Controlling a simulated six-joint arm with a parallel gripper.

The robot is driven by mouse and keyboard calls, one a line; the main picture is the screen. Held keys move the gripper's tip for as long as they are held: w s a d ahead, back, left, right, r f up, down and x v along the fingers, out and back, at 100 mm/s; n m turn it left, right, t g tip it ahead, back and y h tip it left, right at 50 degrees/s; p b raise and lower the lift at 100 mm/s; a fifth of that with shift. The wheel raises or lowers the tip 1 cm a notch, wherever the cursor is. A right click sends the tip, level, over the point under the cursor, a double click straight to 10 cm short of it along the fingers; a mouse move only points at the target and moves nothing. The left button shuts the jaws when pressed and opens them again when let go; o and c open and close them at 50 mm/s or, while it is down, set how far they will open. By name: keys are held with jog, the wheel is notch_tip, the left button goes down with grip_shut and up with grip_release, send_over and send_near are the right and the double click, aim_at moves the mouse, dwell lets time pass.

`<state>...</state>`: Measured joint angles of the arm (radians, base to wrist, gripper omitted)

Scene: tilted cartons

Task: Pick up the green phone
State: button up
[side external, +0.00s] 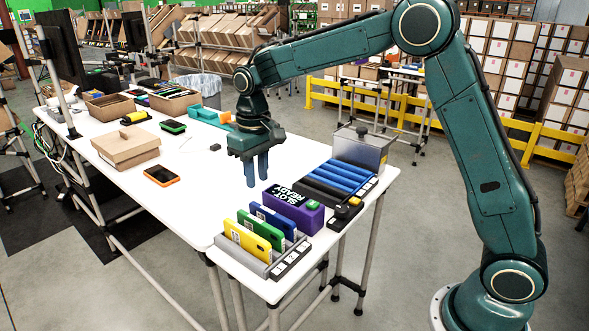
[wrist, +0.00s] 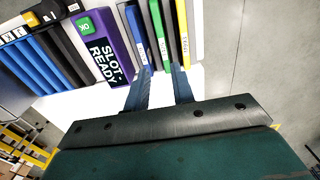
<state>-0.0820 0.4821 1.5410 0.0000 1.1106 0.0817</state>
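The green phone (side external: 262,232) stands in a grey slotted rack (side external: 258,266), between a blue phone (side external: 272,219) and a yellow phone (side external: 247,240). In the wrist view the green phone (wrist: 159,35) shows edge-on, with the blue phone (wrist: 136,30) to its left and the yellow phone (wrist: 183,35) to its right. My gripper (side external: 257,171) points down above the white table, behind the rack in the side view, apart from the phones. In the wrist view my gripper (wrist: 161,72) is open and empty, its fingertips roughly in line with the green phone.
A purple box marked "SLOT READY" (side external: 308,215) stands beside the phone rack. Beyond it is a holder with blue bars (side external: 338,177) and a metal box (side external: 362,150). A brown carton (side external: 125,148) and an orange-edged phone (side external: 161,176) lie left; the table between is clear.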

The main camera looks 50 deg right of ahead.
aim_at(257, 220)
jog(key=shift+w+a+f, duration=0.1)
jog(key=shift+w+f, duration=0.15)
jog(key=shift+f, duration=0.05)
jog(key=shift+f, duration=0.1)
jog(key=shift+f, duration=4.2)
jog(key=shift+a+f, duration=0.15)
jog(key=shift+f, duration=2.45)
grip_shut()
